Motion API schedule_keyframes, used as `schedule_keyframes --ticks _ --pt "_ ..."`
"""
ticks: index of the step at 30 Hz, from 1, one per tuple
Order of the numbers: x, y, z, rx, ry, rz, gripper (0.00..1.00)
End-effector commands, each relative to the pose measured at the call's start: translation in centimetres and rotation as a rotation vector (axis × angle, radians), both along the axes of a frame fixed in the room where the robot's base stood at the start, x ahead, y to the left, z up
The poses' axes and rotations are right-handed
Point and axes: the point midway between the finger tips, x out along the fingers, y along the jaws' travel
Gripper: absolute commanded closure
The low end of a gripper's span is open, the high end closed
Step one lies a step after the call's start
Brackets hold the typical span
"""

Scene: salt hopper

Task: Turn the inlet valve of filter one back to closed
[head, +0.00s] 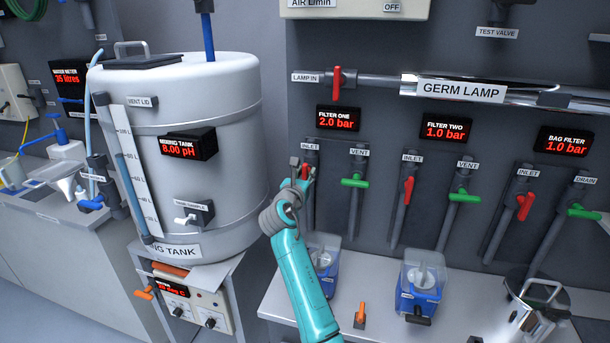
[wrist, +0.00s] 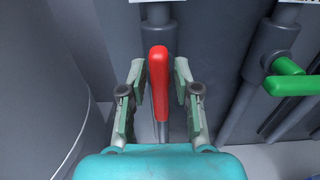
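The inlet valve of filter one has a red handle (wrist: 158,80) that stands upright, in line with its grey pipe. In the head view only part of this red handle (head: 305,172) shows above my arm. My gripper (wrist: 157,88) is open, with one finger on each side of the handle and a gap on both sides. In the head view my gripper (head: 303,168) is in front of the valve and hides most of it. The filter one display (head: 338,119) reads 2.0 bar.
The green vent handle (head: 354,183) of filter one sits close on the right, turned crosswise. The mixing tank (head: 215,110) stands close on the left. Blue filter housings (head: 420,285) and an orange-handled valve (head: 361,313) stand on the bench below.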

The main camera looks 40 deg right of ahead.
Motion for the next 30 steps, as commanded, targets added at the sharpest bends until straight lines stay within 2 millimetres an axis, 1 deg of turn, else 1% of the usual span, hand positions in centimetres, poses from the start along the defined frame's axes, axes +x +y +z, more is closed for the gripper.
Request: schedule_keyframes --ticks 1,2,3,11,17,23,30 --pt "-0.01 0.01 -0.01 0.000 0.000 0.000 0.88" --pt "-0.01 0.01 -0.01 0.000 0.000 0.000 0.96" --pt "-0.01 0.01 -0.01 0.000 0.000 0.000 1.00" --pt "-0.02 0.01 -0.01 0.005 -0.006 0.000 1.00" --pt "-0.07 -0.03 -0.02 0.042 -0.054 0.000 1.00" --pt "-0.16 -0.09 -0.04 0.124 -0.158 0.000 1.00" --pt "-0.31 -0.19 -0.10 0.260 -0.333 0.000 1.00"
